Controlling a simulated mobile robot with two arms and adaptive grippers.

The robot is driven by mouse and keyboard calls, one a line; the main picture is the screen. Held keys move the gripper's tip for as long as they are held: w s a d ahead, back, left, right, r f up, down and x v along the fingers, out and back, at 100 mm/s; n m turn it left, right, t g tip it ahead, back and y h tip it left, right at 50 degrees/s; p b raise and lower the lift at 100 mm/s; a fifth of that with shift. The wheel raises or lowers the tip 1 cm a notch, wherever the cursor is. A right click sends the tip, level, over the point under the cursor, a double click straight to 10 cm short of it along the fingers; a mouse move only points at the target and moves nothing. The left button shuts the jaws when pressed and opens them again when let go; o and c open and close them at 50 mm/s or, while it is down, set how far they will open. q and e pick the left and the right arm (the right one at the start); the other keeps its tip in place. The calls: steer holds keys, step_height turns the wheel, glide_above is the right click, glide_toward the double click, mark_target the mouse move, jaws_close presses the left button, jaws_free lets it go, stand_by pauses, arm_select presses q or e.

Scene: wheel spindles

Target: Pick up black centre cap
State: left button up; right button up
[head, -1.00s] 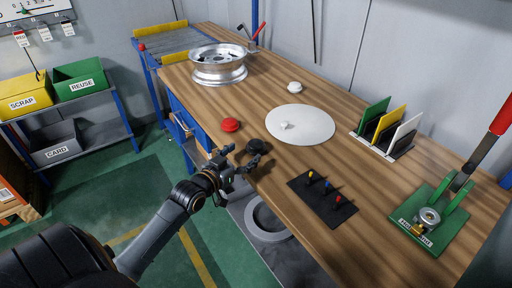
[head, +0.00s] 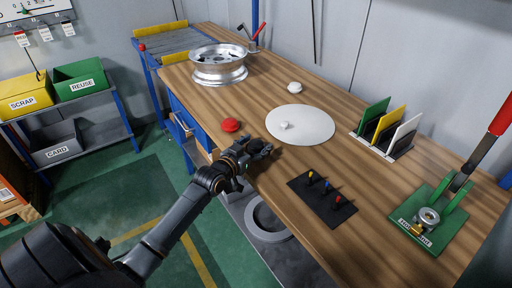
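My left gripper (head: 260,149) is over the table's near edge, below and right of the red cap, at the place where the black centre cap lay. The dark fingers and the black cap blend together there, so I cannot make out the cap separately or tell whether the fingers are closed on it. The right gripper is not in view.
A red cap (head: 231,125) and a white cap (head: 295,87) lie on the wooden table (head: 330,95). A white disc (head: 310,133) bears a small white piece. A black peg mat (head: 308,196) lies right of the gripper. A silver wheel (head: 219,70) stands at the back.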

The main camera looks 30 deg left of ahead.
arm_select(q)
steer(key=c, duration=0.6)
steer(key=shift+c, duration=0.2)
